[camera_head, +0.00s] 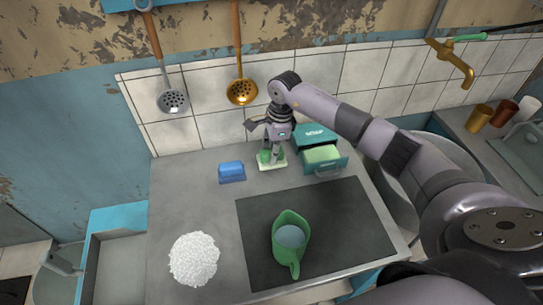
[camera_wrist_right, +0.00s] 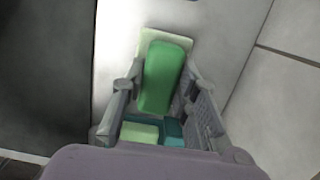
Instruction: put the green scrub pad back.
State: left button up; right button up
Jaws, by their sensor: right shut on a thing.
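The green scrub pad (camera_head: 264,156) is at the back of the grey counter, a green block over a pale slab. I cannot tell whether block and slab are one piece. My right gripper (camera_head: 271,153) points down over it. In the right wrist view, the green block (camera_wrist_right: 164,78) is between the two fingers, and the gripper (camera_wrist_right: 165,95) is shut on it. The pale slab (camera_wrist_right: 167,36) shows past its far end. I cannot tell whether the slab rests on the counter. My left gripper is not in view.
A teal box (camera_head: 315,133) with an open drawer (camera_head: 328,169) holding a pale green block (camera_head: 322,154) stands close right. A blue block (camera_head: 232,172) lies left. A green jug (camera_head: 290,238) stands on the dark panel (camera_head: 345,220). A white heap (camera_head: 194,259) lies front left.

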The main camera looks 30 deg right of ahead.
notch_tip(320, 180, down, 2)
jog(key=shift+f, duration=0.55)
jog(key=o, duration=1.1)
